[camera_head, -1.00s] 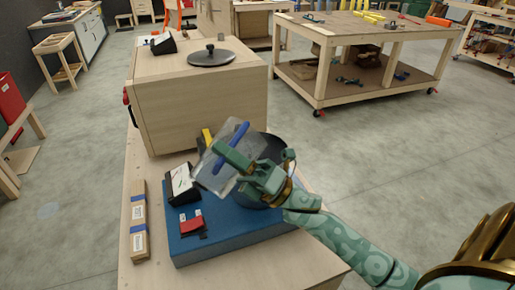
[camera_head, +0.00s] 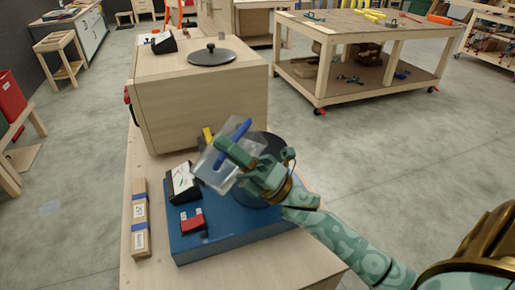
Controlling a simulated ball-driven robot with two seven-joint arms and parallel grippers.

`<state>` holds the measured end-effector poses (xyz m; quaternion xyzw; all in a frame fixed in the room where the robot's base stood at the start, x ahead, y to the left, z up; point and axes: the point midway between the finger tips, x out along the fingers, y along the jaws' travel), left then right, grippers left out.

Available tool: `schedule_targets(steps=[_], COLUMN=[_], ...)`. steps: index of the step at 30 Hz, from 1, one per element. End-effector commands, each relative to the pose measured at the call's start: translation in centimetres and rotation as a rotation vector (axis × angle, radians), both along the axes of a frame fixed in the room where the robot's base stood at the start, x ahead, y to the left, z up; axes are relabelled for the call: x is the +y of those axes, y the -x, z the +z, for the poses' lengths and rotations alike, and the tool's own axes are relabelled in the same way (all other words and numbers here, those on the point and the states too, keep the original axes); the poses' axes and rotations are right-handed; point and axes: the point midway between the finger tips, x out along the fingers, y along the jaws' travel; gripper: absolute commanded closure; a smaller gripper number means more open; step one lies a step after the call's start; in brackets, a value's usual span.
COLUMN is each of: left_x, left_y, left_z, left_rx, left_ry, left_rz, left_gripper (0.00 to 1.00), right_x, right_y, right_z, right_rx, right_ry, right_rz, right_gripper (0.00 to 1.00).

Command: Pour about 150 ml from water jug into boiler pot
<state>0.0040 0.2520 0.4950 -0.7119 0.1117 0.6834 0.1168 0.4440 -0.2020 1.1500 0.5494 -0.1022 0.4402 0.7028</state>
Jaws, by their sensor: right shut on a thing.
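The water jug (camera_head: 214,169) is clear with a blue handle. My right gripper (camera_head: 236,145) is shut on its handle. The jug is tilted and held above the blue base, in front of the dark boiler pot (camera_head: 270,146). The gripper and jug hide much of the pot, so its opening and any water stream cannot be made out. The pot stands on the blue base (camera_head: 207,250). My left gripper is not in view.
A wooden box (camera_head: 200,105) stands behind the pot with a dark lid (camera_head: 211,56) on top. A dial box (camera_head: 182,185) and a red item (camera_head: 193,222) are on the blue base. A wooden bar with labels (camera_head: 140,222) lies to the left.

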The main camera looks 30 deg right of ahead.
Motion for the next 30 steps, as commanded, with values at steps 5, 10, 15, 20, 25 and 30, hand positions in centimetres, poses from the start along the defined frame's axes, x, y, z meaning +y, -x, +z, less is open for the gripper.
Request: schedule_targets(steps=[5, 10, 15, 20, 25, 30], left_x=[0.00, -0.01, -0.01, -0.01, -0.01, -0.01], left_y=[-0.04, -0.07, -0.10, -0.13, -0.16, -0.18], left_z=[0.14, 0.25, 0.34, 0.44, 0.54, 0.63], left_rx=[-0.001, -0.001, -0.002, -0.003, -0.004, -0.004], left_ry=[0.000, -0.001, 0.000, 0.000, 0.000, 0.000], left_rz=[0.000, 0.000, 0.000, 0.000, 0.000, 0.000], left_gripper=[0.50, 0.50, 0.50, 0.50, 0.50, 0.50], right_x=[-0.08, -0.15, -0.21, -0.27, -0.33, -0.38], right_y=[0.00, -0.03, -0.04, -0.07, -0.10, -0.12], right_z=[0.27, 0.38, 0.47, 0.58, 0.68, 0.77], right_rx=[-0.001, 0.000, 0.001, 0.003, 0.004, 0.005], right_ry=[-0.010, -0.018, -0.026, -0.033, -0.040, -0.049], right_rz=[0.002, 0.002, 0.002, 0.003, 0.004, 0.004], right_gripper=[1.00, 1.00, 1.00, 1.00, 1.00, 1.00])
